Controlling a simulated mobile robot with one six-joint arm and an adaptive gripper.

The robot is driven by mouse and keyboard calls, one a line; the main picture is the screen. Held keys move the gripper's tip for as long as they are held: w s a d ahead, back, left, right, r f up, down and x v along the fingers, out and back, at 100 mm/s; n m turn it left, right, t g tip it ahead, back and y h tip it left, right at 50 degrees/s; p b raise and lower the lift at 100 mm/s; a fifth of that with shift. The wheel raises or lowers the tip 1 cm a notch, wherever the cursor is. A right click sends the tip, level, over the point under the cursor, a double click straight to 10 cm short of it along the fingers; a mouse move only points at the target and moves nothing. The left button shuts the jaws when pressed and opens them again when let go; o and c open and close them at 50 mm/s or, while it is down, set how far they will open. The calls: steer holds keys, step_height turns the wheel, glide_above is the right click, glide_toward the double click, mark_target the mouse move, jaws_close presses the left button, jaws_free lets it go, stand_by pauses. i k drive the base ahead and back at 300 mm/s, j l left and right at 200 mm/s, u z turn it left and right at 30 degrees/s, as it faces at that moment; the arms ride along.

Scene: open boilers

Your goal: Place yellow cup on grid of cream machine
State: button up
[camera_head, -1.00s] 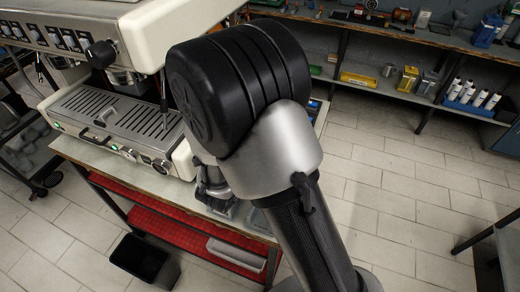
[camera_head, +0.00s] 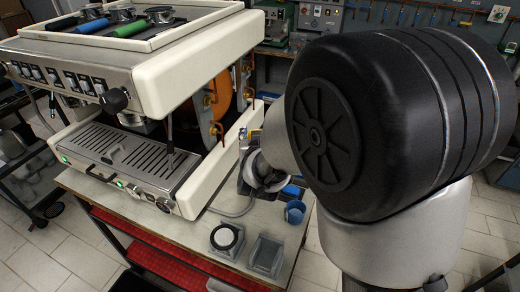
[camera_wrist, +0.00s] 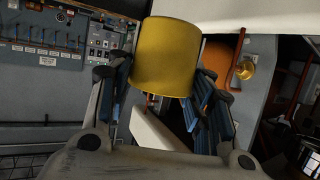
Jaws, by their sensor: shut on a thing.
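The yellow cup (camera_wrist: 166,56) is between the blue-padded fingers of my gripper (camera_wrist: 166,92) in the wrist view. My gripper is shut on it. In the head view, my arm hides most of the gripper, and I cannot make out the cup clearly. The cream machine (camera_head: 205,45) stands at the left of the head view. The gripper is to the right of the grid, beside the machine's open side.
On the bench right of the machine are a blue cup (camera_head: 295,211), a round white-topped item (camera_head: 226,237) and a grey square container (camera_head: 267,254). Handled tools (camera_head: 130,29) lie on top of the machine. Its upper body overhangs the back of the grid.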

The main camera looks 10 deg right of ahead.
mark_target(102, 138)
steer(key=k+u, duration=0.1)
steer(key=k, duration=0.55)
steer(key=u, duration=0.4)
steer(key=j+u, duration=0.1)
steer(key=u, duration=0.65)
steer(key=i+u, duration=0.1)
steer(key=u, duration=0.3)
steer(key=i+j, duration=0.25)
steer(key=i, duration=0.2)
steer(key=i+j+z, duration=0.1)
steer(key=i, duration=0.35)
steer(key=i+j, duration=0.35)
steer(key=i, duration=0.15)
steer(key=i+l+z, duration=0.1)
steer(key=z, duration=0.3)
steer(key=i+z, duration=0.4)
steer(key=z, duration=0.4)
steer(key=i+j+z, duration=0.2)
steer(key=z, duration=0.25)
